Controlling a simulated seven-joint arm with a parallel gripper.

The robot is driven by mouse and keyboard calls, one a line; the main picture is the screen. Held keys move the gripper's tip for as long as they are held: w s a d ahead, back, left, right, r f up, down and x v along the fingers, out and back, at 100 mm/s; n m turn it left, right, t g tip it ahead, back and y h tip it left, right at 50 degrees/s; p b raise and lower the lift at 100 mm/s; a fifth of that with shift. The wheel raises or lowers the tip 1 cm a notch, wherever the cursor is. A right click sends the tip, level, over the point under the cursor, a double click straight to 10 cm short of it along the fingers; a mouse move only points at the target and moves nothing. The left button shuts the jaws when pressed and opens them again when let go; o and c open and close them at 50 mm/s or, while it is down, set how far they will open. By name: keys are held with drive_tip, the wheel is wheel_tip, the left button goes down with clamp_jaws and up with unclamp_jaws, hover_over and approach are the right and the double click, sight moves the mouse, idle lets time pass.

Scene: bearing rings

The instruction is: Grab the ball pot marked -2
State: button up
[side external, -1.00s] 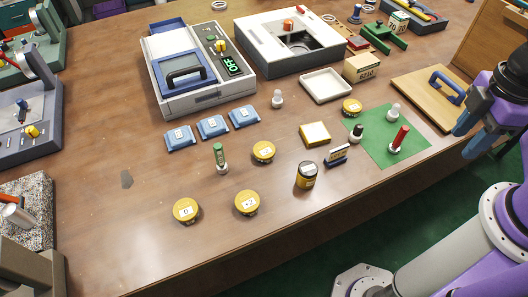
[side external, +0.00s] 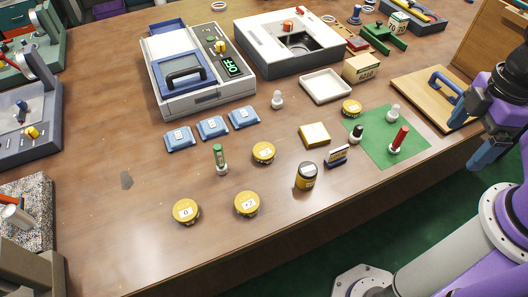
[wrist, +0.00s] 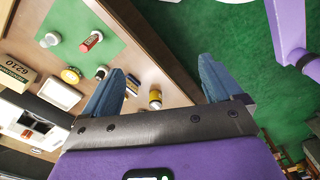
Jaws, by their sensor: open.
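Several round yellow-lidded pots stand on the brown table in the side view. The front-left pot (side external: 186,211) reads 0, and the pot to its right (side external: 247,203) seems to read +2. The labels on the pot behind (side external: 264,152) and the pot by the green mat (side external: 352,108) are too small to read surely, so I cannot tell which is marked -2. The pot by the mat also shows in the wrist view (wrist: 70,76). My gripper (side external: 472,146) is open and empty at the table's right edge, well away from the pots; its blue fingers spread in the wrist view (wrist: 165,65).
A green mat (side external: 382,150) carries a red-topped and other small bottles. A dark jar with a yellow band (side external: 306,176) stands near the front edge. A wooden board with a blue handle (side external: 430,95) lies closest to my gripper.

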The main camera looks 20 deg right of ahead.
drive_tip(key=f+m+g, duration=0.1)
drive_tip(key=m, duration=0.1)
drive_tip(key=m+t+y, duration=0.4)
drive_tip(key=m+y, duration=0.9)
drive_tip(key=m, duration=1.8)
approach(265, 150)
drive_tip(key=x, duration=0.8)
drive_tip(key=shift+a+f, duration=0.15)
drive_tip(key=shift+a, duration=0.1)
drive_tip(key=c, duration=1.2)
